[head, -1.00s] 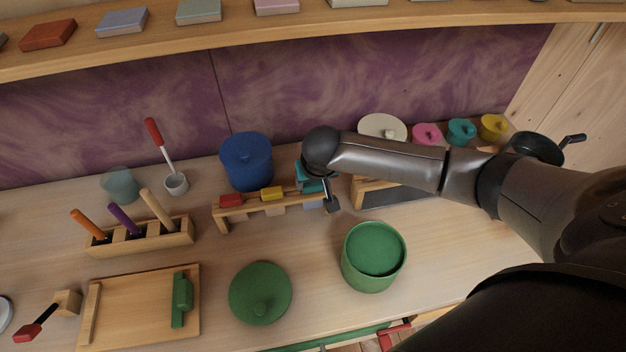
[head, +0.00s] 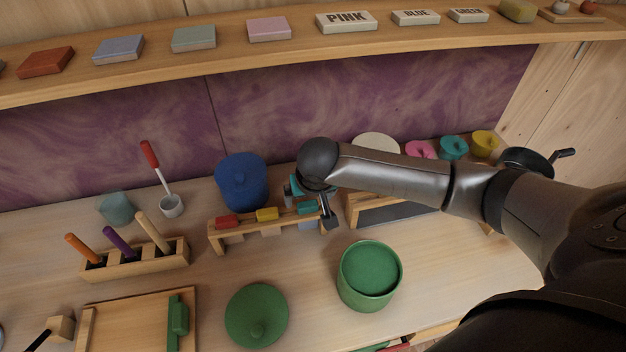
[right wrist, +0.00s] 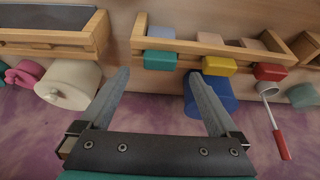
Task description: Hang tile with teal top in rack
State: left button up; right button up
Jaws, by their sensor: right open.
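The tile with the teal top (head: 308,208) hangs at the right end of the small wooden rack (head: 217,240), beside the yellow-topped tile (head: 267,214) and the red-topped tile (head: 227,221). In the right wrist view its teal top (right wrist: 159,60) sits against the rack's rail, with its pale blue body (right wrist: 161,32) showing beyond the rail. My right gripper (right wrist: 158,78) is open and empty, its fingers spread to either side of the teal tile with a visible gap. In the head view, the right arm partly covers this end of the rack. My left gripper is not in view.
A blue canister (head: 241,182) stands behind the rack, and an open green pot (head: 369,283) stands in front to the right. Another wooden rack with a dark panel (head: 398,212) lies under my right arm. A green lid (head: 257,317) is in front.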

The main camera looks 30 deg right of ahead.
jog(key=p+v, duration=0.1)
jog(key=v, duration=1)
jog(key=shift+r, duration=0.15)
